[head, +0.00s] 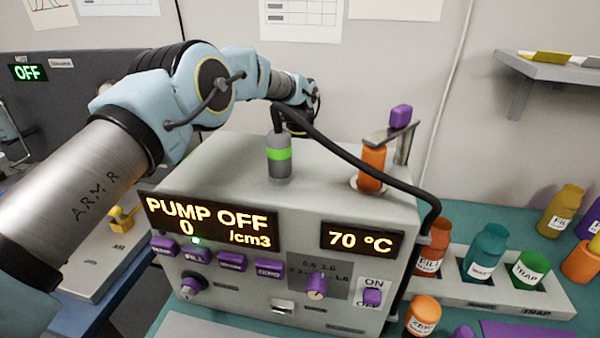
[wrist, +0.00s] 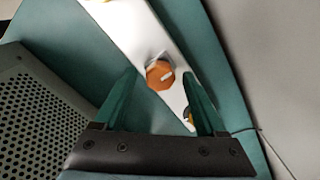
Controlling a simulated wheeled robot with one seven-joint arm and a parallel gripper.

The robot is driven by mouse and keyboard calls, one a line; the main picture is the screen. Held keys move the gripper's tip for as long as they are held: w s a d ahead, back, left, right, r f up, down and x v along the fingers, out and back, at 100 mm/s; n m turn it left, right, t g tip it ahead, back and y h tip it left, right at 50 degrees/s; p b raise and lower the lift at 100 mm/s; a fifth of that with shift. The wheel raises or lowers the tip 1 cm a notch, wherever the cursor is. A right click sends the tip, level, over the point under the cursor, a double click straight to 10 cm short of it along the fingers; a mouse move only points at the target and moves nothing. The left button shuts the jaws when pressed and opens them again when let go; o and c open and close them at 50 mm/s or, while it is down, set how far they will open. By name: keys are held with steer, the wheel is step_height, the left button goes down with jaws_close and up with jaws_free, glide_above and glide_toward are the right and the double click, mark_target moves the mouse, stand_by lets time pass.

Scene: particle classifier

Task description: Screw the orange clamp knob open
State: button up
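The orange clamp knob (wrist: 160,74) shows in the wrist view as a faceted orange disc with a pale bar mark. It sits on a bright white strip (wrist: 128,28) that runs diagonally over a green surface. My gripper (wrist: 159,76) is open, with its two green fingers apart, one on each side of the knob in the picture. No contact with the knob is visible, and the depth between them is hard to tell. In the head view my arm reaches over behind the grey machine (head: 330,285), which hides my gripper and the knob.
In the wrist view a perforated grey panel (wrist: 45,120) lies left of my gripper and a pale surface lies right. In the head view a black hose (head: 350,158) arches over the machine's top. An orange cylinder (head: 371,170) stands there, and labelled bottles (head: 484,252) stand at right.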

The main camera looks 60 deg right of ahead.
jaws_close()
stand_by(0.3)
